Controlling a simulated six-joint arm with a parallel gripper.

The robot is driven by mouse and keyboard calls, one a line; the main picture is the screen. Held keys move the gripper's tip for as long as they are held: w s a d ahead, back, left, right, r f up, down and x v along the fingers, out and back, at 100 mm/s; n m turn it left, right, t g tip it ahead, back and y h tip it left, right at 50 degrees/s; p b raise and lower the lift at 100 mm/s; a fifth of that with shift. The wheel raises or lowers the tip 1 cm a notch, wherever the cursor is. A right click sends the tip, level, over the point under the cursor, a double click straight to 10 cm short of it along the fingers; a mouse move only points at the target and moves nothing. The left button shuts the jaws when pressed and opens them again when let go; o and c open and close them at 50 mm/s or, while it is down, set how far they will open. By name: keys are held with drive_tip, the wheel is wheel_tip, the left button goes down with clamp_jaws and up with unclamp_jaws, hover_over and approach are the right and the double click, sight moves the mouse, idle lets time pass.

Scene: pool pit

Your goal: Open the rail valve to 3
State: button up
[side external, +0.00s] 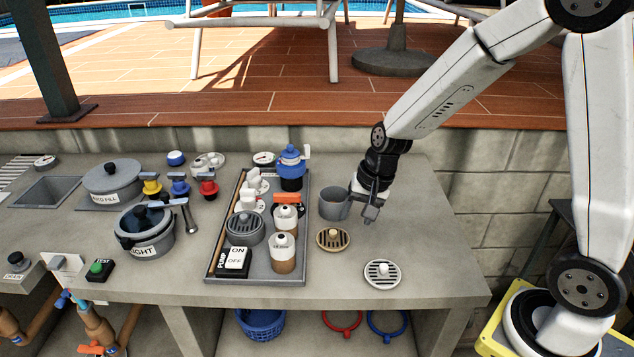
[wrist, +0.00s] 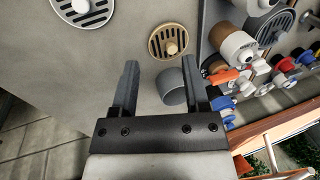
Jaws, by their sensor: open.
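My gripper (side external: 369,208) is open and empty above the right part of the counter, beside a grey cup (side external: 334,204). In the wrist view its two fingers (wrist: 160,70) point over the counter, with the cup (wrist: 171,88) showing between them, apart from both. No part is legibly marked as the rail valve, and I cannot read a 3 on any dial. Valve-like parts include an orange handle (side external: 287,198) on the tray, a blue-topped unit (side external: 291,165) behind it, and yellow (side external: 151,186), blue (side external: 180,186) and red (side external: 208,185) handles left of the tray.
A brown round grate (side external: 333,239) and a white-grey grate (side external: 382,274) lie near my gripper. The grey tray (side external: 215,272) holds white-brown bottles and an ON/OFF switch (side external: 235,261). Lidded pots (side external: 146,245) stand left. The counter's right end is clear.

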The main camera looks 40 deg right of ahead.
drive_tip(key=w+d+f+m+t+y, duration=0.1)
drive_tip(key=w+d+f+m+y, duration=0.1)
drive_tip(key=w+m, duration=0.75)
drive_tip(key=m+t+y, duration=0.3)
drive_tip(key=m, duration=0.5)
approach(287, 194)
drive_tip(key=shift+w+a+f, duration=0.35)
drive_tip(key=shift+a+f, duration=0.1)
drive_tip(key=shift+a, duration=0.05)
drive_tip(key=shift+x, duration=3.85)
drive_tip(key=shift+d+f, duration=0.1)
clamp_jaws()
